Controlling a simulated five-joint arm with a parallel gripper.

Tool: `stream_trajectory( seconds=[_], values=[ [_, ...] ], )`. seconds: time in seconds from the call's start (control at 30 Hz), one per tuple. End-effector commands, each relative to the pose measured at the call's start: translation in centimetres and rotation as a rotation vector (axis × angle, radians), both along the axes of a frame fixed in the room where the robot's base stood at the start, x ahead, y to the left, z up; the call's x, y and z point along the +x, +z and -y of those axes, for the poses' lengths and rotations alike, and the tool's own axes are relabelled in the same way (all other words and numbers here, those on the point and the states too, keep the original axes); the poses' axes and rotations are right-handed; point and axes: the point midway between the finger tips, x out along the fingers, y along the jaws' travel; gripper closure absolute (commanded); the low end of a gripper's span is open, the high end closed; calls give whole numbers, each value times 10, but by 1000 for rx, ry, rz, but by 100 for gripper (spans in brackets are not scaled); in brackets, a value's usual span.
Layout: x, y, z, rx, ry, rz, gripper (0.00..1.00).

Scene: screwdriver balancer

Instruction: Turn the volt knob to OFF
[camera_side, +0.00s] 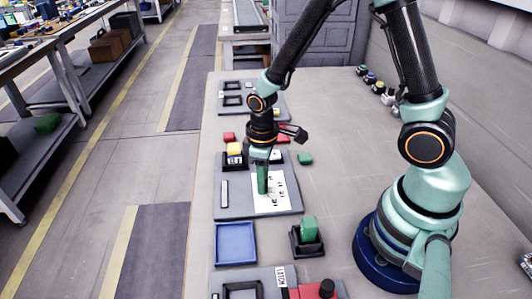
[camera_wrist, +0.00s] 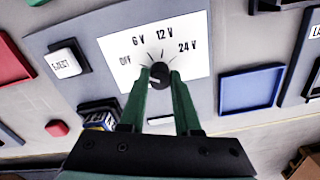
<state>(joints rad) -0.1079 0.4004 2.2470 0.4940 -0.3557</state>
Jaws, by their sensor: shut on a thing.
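The volt knob (camera_wrist: 159,72) is small, round and black, on a white label plate (camera_wrist: 118,55) printed OFF, 6V, 12V and 24V. My gripper (camera_wrist: 160,78) has its two green fingers on either side of the knob, shut on it. The knob's pointer direction is not clear to me. In the side view my gripper (camera_side: 262,192) reaches down onto the white plate (camera_side: 279,198), and its fingers hide the knob. The plate lies on a grey panel (camera_side: 231,208).
A white EJECT button (camera_wrist: 66,62) sits beside the plate. A blue tray (camera_side: 235,243) and a green block (camera_side: 308,228) in a black holder stand nearer the camera.

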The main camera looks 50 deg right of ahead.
Motion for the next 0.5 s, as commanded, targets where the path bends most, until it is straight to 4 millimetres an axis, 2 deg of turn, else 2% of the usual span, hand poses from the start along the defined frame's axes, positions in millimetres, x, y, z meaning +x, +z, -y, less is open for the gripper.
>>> stream_trajectory(
  seconds=[0.5],
  values=[
    [0, 1, 0, 0, 78, -1, 100]
  ],
)
